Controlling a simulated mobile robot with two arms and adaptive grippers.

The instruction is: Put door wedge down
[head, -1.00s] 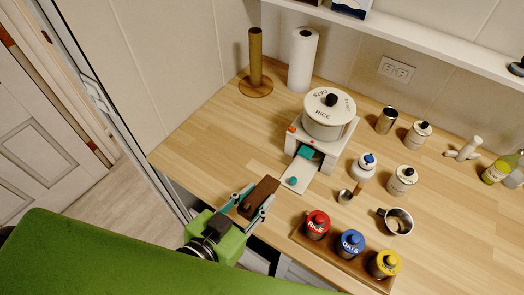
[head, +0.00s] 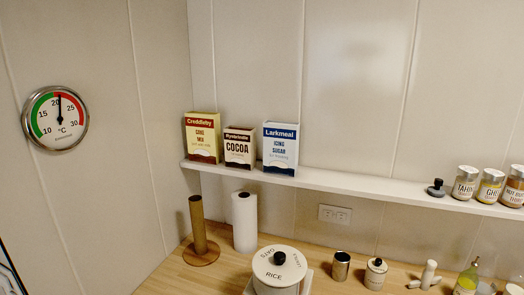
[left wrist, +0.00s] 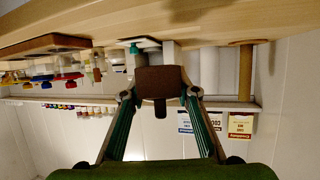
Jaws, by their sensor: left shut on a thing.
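The brown door wedge (left wrist: 162,80) is between the two fingers of my left gripper (left wrist: 160,95) in the left wrist view, which is upside down. The gripper is shut on the wedge. The wooden counter (left wrist: 215,22) spans the picture's top edge; how far the wedge is from it I cannot tell. In the head view the counter (head: 215,278) shows at the bottom, and neither gripper nor the wedge is in that view.
A tin (head: 340,267) and jar (head: 375,274) are to the right. A white shelf (head: 340,185) carries boxes and jars. A dial thermometer (head: 56,118) hangs left.

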